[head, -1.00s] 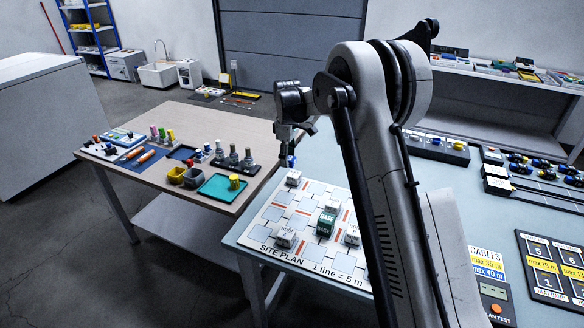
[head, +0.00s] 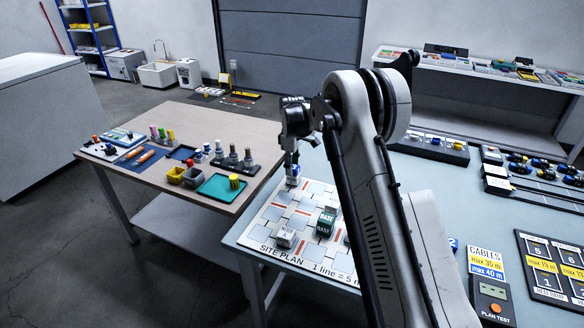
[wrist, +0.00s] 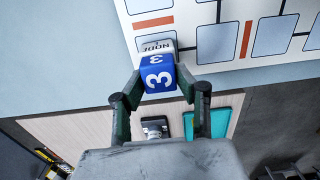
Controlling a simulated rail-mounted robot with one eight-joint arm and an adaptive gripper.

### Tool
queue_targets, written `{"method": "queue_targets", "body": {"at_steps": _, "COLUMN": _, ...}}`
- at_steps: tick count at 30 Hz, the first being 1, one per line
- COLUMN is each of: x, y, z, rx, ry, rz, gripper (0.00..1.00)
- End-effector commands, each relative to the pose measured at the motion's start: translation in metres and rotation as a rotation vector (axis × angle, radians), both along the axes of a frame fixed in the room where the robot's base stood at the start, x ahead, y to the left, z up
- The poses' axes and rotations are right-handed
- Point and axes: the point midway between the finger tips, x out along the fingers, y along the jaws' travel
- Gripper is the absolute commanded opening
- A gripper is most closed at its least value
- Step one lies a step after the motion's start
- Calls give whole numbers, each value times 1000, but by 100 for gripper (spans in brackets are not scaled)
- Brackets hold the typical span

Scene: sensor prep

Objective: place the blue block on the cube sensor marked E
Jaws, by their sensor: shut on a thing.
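My gripper (wrist: 158,98) is shut on the blue block (wrist: 158,78), which bears a white 3. In the wrist view the block overlaps a pale cube sensor marked NODE (wrist: 156,46); whether they touch is unclear. In the head view my gripper (head: 292,168) is over the site plan's far left corner, with the blue block a small patch at that sensor. I cannot read an E on any cube. Another cube sensor (head: 286,238) stands near the front edge of the site plan board (head: 262,233). One more pale cube (head: 331,207) stands behind the green BASE block (head: 325,226).
My arm hides the right part of the board. A wooden table (head: 215,118) with a teal tray (head: 208,187) and bins stands to the left. The plan tester (head: 491,298) and cable labels (head: 486,264) lie to the right.

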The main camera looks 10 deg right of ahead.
Motion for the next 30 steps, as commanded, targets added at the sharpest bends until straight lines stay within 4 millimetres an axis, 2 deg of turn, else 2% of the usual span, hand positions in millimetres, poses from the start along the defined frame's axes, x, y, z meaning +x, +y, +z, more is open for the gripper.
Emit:
{"method": "queue_targets", "body": {"at_steps": 3, "x": 0, "y": 0, "z": -4, "rx": 0, "ry": 0, "rz": 0, "gripper": 10}}
{"method": "queue_targets", "body": {"at_steps": 4, "x": 0, "y": 0, "z": -4, "rx": 0, "ry": 0, "rz": 0, "gripper": 31}}
{"method": "queue_targets", "body": {"at_steps": 8, "x": 0, "y": 0, "z": -3, "rx": 0, "ry": 0, "rz": 0, "gripper": 49}}
{"method": "queue_targets", "body": {"at_steps": 20, "x": 0, "y": 0, "z": 4, "rx": 0, "ry": 0, "rz": 0, "gripper": 49}}
{"method": "queue_targets", "body": {"at_steps": 23, "x": 0, "y": 0, "z": 17, "rx": 0, "ry": 0, "rz": 0, "gripper": 49}}
{"method": "queue_targets", "body": {"at_steps": 30, "x": 0, "y": 0, "z": 66, "rx": 0, "ry": 0, "rz": 0, "gripper": 49}}
